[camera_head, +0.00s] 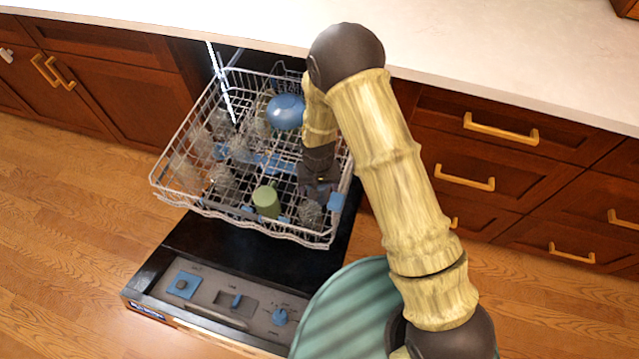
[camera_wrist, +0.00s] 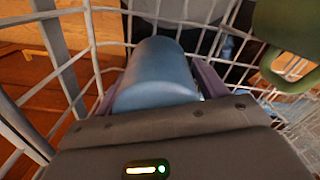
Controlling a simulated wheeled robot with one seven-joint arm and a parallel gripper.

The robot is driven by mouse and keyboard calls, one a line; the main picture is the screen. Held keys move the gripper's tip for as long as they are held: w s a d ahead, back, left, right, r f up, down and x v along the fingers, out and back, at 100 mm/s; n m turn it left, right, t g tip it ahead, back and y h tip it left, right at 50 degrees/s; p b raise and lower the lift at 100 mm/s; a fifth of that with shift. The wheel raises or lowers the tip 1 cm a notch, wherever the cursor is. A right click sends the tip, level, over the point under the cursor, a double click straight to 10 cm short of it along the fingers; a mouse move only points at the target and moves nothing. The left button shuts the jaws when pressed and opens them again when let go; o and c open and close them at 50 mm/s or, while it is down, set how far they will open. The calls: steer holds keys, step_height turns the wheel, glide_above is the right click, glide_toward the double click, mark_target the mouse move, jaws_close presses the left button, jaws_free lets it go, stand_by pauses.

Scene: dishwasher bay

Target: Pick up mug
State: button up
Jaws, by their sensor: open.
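A blue, rounded, mug-like object (camera_wrist: 157,75) lies between the spread fingers of my gripper (camera_wrist: 156,88) in the wrist view. I see no handle on it, and its near end is hidden behind the gripper body. In the head view, my gripper (camera_head: 320,192) points down into the right side of the dishwasher rack, beside a small blue shape (camera_head: 336,201) that seems to be this object. My gripper is open. A green cup (camera_head: 266,200) stands in the rack to the left; a green piece with a loop (camera_wrist: 283,50) shows at the wrist view's upper right.
The white wire rack (camera_head: 187,206) is pulled out over the open dishwasher door (camera_head: 215,240). It holds a blue bowl (camera_head: 286,111) and several clear glasses. Rack wires stand close around my gripper. The counter (camera_head: 480,50) overhangs the back.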

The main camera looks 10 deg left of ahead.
steer(key=c, duration=0.7)
steer(key=shift+c, duration=0.2)
step_height(320, 180, up, 18)
steer(key=p, duration=0.3)
